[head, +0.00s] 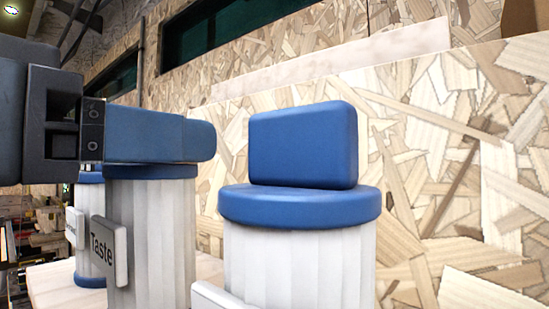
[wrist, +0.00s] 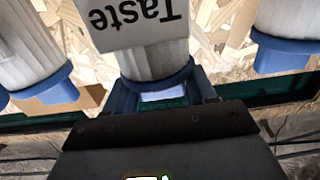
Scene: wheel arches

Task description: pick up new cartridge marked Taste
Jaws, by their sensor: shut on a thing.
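The cartridge marked Taste (head: 150,235) is a white ribbed cylinder with a blue top and a pale label reading "Taste" (head: 108,252). It stands upright in the head view, and its base is out of frame. My gripper (head: 165,135) reaches in from the left and is shut on the top grip of this cartridge. In the wrist view the cartridge (wrist: 155,60) appears upside down, with my gripper (wrist: 160,97) closed around its blue end. The grip itself is mostly hidden by the fingers.
Another white cartridge with a blue cap (head: 300,207) stands close on the right. A third one (head: 92,235) stands behind on the left, partly hidden. A pale wooden surface (head: 45,285) lies below, and a chipboard wall (head: 430,150) rises behind.

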